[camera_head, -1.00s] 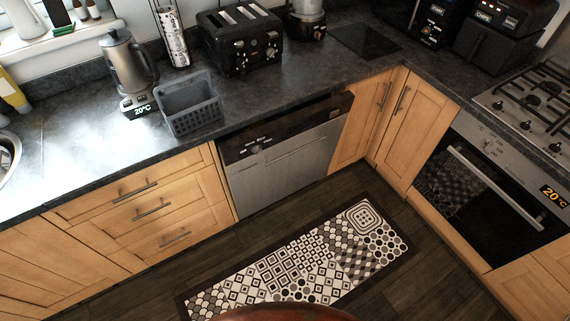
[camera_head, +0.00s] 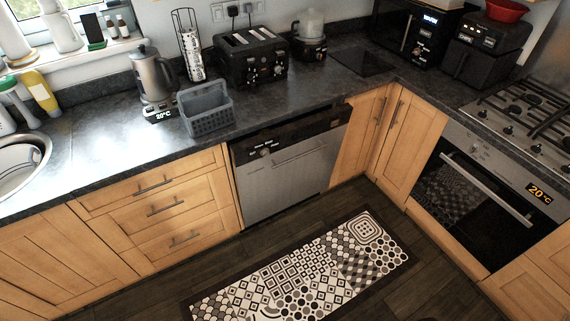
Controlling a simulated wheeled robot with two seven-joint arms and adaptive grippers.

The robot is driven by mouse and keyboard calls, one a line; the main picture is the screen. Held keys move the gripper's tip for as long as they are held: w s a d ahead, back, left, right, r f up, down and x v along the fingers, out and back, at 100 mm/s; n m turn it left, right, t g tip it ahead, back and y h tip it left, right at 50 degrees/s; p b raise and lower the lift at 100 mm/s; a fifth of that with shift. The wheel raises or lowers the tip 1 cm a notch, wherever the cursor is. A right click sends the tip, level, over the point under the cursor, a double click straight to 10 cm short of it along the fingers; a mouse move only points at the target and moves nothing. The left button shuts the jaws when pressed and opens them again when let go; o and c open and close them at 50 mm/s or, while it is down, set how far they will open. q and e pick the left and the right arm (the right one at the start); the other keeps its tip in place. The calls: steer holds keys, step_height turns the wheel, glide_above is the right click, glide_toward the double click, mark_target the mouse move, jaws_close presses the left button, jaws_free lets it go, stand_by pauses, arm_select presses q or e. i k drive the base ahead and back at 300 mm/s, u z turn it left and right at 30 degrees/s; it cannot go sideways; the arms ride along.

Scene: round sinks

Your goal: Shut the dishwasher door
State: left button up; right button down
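The dishwasher stands under the dark counter, between the wooden drawers and the corner cupboard. Its door (camera_head: 287,179) is silver with a black control strip (camera_head: 290,136) along the top and a bar handle below that. The door is upright or almost upright. A dark band shows between the control strip and the counter edge, and I cannot tell whether the door is fully shut or slightly ajar. Neither of my grippers is in view.
A patterned mat (camera_head: 310,270) lies on the dark floor before the dishwasher. The floor between is clear. Wooden drawers (camera_head: 160,208) are on the left; an oven (camera_head: 475,200) is on the right. A grey basket (camera_head: 206,110) and black toaster (camera_head: 252,58) stand on the counter.

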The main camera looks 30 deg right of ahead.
mark_target(300, 164)
steer(key=i, duration=0.9)
steer(key=z, duration=0.7)
